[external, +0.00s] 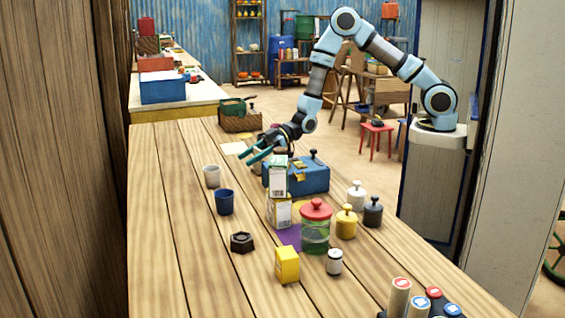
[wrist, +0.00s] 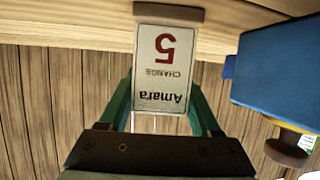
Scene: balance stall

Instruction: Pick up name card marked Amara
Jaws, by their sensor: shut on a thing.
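The name card (wrist: 163,65) shows in the wrist view, white with a dark border and a brown strip along its top edge in the picture. It reads "Amara", "CHANGE" and a red 5, all upside down. My gripper (wrist: 160,98) has its green fingers on either side of the card's lower part and is shut on it. I cannot make out the card there.
The wooden table (external: 170,240) holds a grey cup (external: 212,176), a blue cup (external: 224,202), stacked cartons (external: 278,178), a green jar with a red lid (external: 315,232) and several weights (external: 346,222). The blue box also shows close on the right in the wrist view (wrist: 275,70). The table's left side is mostly clear.

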